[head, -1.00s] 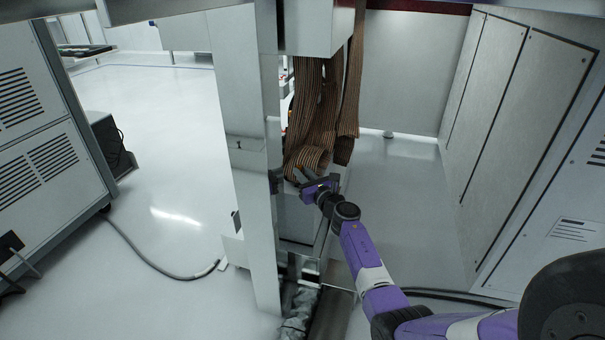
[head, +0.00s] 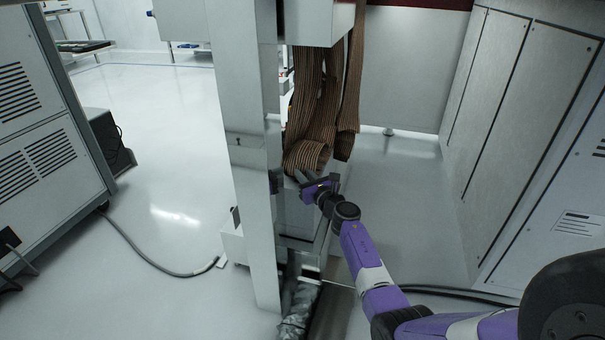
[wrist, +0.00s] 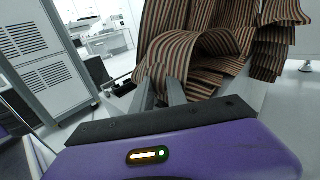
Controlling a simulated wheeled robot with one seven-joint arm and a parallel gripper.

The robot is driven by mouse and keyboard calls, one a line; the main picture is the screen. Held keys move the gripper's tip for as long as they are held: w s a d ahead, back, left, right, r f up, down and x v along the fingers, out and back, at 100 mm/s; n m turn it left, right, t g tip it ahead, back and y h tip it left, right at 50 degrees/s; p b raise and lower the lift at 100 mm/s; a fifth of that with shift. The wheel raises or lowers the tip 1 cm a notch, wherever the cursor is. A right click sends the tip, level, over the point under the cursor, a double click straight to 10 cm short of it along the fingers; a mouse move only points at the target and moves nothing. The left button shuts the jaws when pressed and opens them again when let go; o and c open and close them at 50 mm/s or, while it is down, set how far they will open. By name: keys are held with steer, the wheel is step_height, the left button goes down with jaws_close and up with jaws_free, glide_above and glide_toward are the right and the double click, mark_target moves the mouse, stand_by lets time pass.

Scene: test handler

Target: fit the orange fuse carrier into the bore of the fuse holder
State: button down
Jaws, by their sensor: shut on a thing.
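My gripper (head: 305,178) is at the bottom of the hanging striped ribbon cables (head: 308,155), beside a pale upright post. In the wrist view its two grey fingers (wrist: 160,92) point away from me with a small gap between them. Their tips run in under a curled loop of ribbon cable (wrist: 205,48). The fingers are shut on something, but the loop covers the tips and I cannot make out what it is. I cannot pick out the orange fuse carrier or the fuse holder with its bore in either view.
The pale post (head: 243,150) stands close left of my gripper. A grey cabinet (head: 40,130) is at the left, with a black cable (head: 150,258) on the floor. Tall panelled cabinets (head: 525,120) line the right. The floor on both sides of the post is mostly clear.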

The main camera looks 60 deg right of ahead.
steer(key=shift+f, duration=0.2)
steer(key=c, duration=1.3)
jaws_free()
steer(key=shift+o, duration=0.2)
steer(key=p+v, duration=0.2)
steer(key=v, duration=0.5)
steer(key=shift+s+a+p, duration=0.25)
steer(key=shift+s+p, duration=0.1)
steer(key=shift+p, duration=0.05)
